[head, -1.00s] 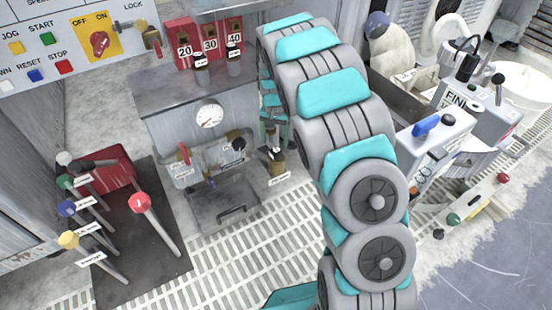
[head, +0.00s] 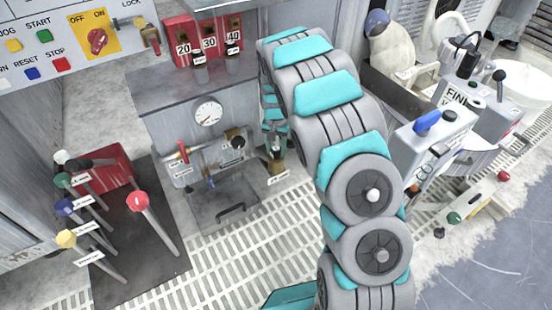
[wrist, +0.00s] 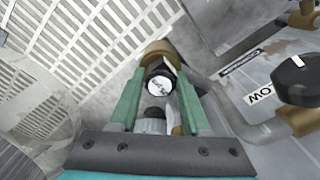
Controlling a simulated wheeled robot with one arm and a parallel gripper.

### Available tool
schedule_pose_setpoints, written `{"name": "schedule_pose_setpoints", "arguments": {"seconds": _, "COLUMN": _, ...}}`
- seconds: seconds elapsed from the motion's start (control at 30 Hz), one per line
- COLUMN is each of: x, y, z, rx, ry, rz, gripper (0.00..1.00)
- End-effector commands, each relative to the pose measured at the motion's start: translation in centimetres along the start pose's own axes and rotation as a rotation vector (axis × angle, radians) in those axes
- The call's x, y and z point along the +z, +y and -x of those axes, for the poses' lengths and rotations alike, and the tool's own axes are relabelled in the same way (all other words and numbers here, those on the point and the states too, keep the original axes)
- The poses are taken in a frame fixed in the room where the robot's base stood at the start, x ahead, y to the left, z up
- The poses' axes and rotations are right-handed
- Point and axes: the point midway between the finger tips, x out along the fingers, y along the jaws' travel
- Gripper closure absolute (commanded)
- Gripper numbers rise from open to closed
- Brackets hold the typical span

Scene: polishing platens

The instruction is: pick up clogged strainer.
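A brass-coloured fitting with a dark top and a small white tag, which looks like the clogged strainer (head: 278,162), is right of the gauge cabinet, above the slatted floor. In the wrist view, its black cap with a round white label (wrist: 159,84) and its brass rim (wrist: 156,50) show between my fingers. My gripper (wrist: 160,82) points at it, with one green finger on each side. The fingers are very close to the cap; I cannot tell whether they touch it. In the head view, my arm partly hides the gripper (head: 275,132).
The grey cabinet with a gauge (head: 208,114) and piping stands left of the fitting. A black knob (wrist: 296,80) on the piping is close on the right in the wrist view. Coloured levers (head: 137,201) stand at left. The slatted floor (head: 245,260) in front is clear.

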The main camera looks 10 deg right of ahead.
Motion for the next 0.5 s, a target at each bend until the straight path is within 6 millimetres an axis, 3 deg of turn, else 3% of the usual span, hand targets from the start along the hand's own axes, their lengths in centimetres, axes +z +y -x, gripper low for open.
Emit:
{"name": "schedule_pose_setpoints", "arguments": {"seconds": 0.03, "x": 0.00, "y": 0.00, "z": 0.00, "rx": 0.000, "ry": 0.000, "rz": 0.000, "gripper": 0.60}}
{"name": "schedule_pose_setpoints", "arguments": {"seconds": 0.4, "x": 0.00, "y": 0.00, "z": 0.00, "rx": 0.000, "ry": 0.000, "rz": 0.000, "gripper": 1.00}}
{"name": "schedule_pose_setpoints", "arguments": {"seconds": 0.5, "x": -0.01, "y": -0.01, "z": 0.01, "rx": 0.000, "ry": 0.000, "rz": 0.000, "gripper": 1.00}}
